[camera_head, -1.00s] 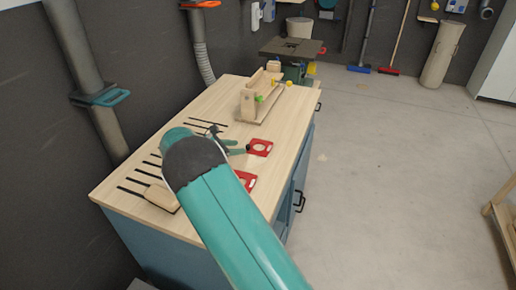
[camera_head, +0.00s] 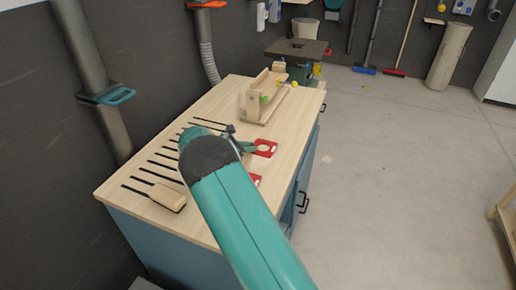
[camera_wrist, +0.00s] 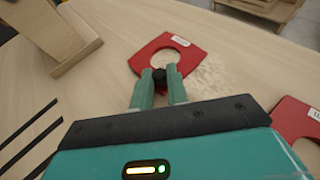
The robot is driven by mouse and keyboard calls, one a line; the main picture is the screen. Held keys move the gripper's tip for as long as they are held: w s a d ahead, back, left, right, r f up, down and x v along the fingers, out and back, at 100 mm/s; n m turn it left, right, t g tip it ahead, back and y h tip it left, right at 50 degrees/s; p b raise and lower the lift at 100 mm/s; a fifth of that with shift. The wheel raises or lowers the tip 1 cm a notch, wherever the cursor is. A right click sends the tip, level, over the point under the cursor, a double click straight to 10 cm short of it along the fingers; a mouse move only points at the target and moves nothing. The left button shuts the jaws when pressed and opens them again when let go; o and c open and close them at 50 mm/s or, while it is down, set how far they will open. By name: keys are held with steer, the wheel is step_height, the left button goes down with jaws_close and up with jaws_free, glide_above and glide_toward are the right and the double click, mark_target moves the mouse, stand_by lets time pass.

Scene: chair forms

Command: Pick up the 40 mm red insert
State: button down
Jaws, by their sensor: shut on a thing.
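A red square insert (camera_wrist: 153,50) with a round hole and a white label lies on the bench in the wrist view; it shows past my arm in the head view (camera_head: 266,147). My gripper (camera_wrist: 161,76) is shut at its near edge, with a small dark knob-like piece between the fingertips. In the head view my gripper (camera_head: 247,147) reaches the insert from the left. A second red insert (camera_wrist: 292,118) lies to the right in the wrist view, cut by the frame; my arm partly covers it in the head view (camera_head: 256,179). The label sizes are unreadable.
The wooden bench top (camera_head: 222,103) has several black slots on its left. A wooden block (camera_head: 166,197) lies near the front. A wooden jig (camera_head: 266,100) with green and yellow knobs stands farther back. Bare floor (camera_head: 400,160) lies to the right.

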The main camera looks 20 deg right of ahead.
steer(key=shift+r, duration=0.55)
step_height(320, 180, up, 2)
steer(key=shift+r, duration=0.15)
steer(key=s+a+r, duration=0.6)
steer(key=s+r, duration=0.3)
steer(key=s, duration=0.3)
steer(key=shift+s+r, duration=0.3)
steer(key=shift+s, duration=0.05)
